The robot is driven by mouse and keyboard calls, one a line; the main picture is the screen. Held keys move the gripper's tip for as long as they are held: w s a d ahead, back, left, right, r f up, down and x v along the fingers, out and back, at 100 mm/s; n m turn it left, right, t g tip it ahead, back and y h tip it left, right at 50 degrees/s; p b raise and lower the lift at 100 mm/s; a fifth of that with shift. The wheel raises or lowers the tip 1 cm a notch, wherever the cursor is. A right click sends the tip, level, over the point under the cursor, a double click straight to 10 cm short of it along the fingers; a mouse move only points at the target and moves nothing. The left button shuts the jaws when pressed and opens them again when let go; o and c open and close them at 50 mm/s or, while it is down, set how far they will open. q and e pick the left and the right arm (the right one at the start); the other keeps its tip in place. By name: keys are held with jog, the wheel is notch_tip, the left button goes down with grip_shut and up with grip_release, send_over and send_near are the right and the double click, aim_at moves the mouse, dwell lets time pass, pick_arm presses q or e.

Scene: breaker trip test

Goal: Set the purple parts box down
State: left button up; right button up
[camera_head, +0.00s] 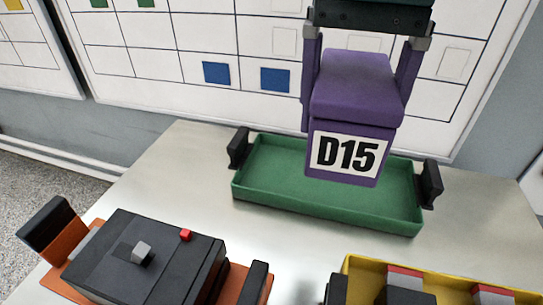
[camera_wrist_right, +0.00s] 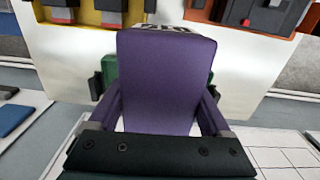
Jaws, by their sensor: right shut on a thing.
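The purple parts box (camera_head: 357,95), with a white D15 label on its front, is clasped between the two fingers of my right gripper (camera_head: 355,108). In the head view it overlaps the inside of a green tray (camera_head: 270,178); it looks held above the tray, but the gap to the tray floor is hard to judge. In the right wrist view the box (camera_wrist_right: 166,80) fills the middle, with a finger along each side and the dark palm below. Its label shows only as a sliver at the top edge. My left gripper is not in view.
The green tray has dark handles at both ends. A dark device (camera_head: 145,255) with a red button sits on an orange base at front left. A yellow tray (camera_head: 362,276) with dark parts is at front right. A gridded white board (camera_head: 220,45) stands behind the pale table (camera_head: 180,170).

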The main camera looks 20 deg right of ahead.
jog(key=f+b, duration=0.1)
jog(key=f, duration=0.1)
jog(key=f+b, duration=0.1)
jog(key=f, duration=0.1)
jog(key=shift+w+a+b, duration=0.15)
jog(key=shift+w+b, duration=0.15)
jog(key=shift+w, duration=0.1)
jog(key=b, duration=0.5)
send_over(313, 251)
notch_tip(313, 251, down, 15)
jog(key=shift+f, duration=0.15)
notch_tip(313, 251, down, 4)
jog(key=shift+f+b, duration=0.15)
jog(key=shift+b, duration=0.9)
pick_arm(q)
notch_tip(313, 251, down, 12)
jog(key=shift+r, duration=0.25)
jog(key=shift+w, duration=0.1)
pick_arm(e)
jog(key=o, duration=1.5)
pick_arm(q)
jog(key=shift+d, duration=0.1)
